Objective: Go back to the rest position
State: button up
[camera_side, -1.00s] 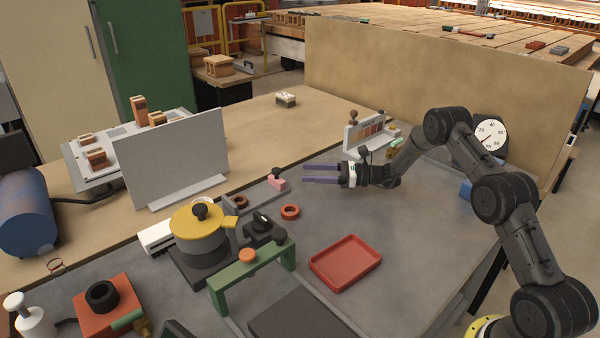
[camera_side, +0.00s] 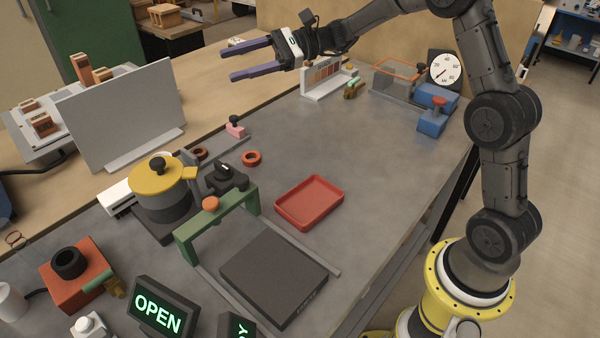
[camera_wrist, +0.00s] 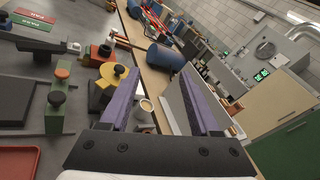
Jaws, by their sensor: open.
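My gripper (camera_side: 247,61) is raised well above the bench at the upper middle of the side view, its purple fingers pointing left. The two fingers are apart with nothing between them. In the wrist view the same fingers (camera_wrist: 165,100) stand wide apart, with the bench and a grey upright panel (camera_wrist: 181,105) visible beyond them. My gripper touches nothing that I can see.
Below are a red tray (camera_side: 309,202), a yellow-lidded pot (camera_side: 161,190), a green bridge-shaped frame (camera_side: 218,228) and a grey panel (camera_side: 123,118). A dial gauge (camera_side: 445,69) and a blue block (camera_side: 432,121) stand right.

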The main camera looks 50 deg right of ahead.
jog(key=s+a+r+n+g+h, duration=0.1)
jog(key=s+a+n+h, duration=0.15)
jog(key=s, duration=0.55)
jog(key=s+a+r+n+g+h, duration=0.1)
jog(key=s+a+r+n+g, duration=0.1)
jog(key=s+n, duration=0.35)
jog(key=s+a+r+n+g+h, duration=0.1)
jog(key=s+a+h, duration=0.15)
jog(key=s, duration=0.65)
jog(key=s+d+f+n+t+h, duration=0.1)
jog(key=s+d+f+n+h, duration=0.15)
jog(key=s, duration=0.35)
jog(key=s+d+f+n+h, duration=0.2)
jog(key=s+d+f+n, duration=0.15)
jog(key=s, duration=0.25)
jog(key=s+d+f+n+t+h, duration=0.1)
jog(key=s+d+f+n+h, duration=0.1)
jog(key=d, duration=0.5)
notch_tip(320, 180, down, 3)
jog(key=shift+s+d+r+n+h, duration=0.2)
jog(key=shift+n+h, duration=0.3)
jog(key=shift+h, duration=0.75)
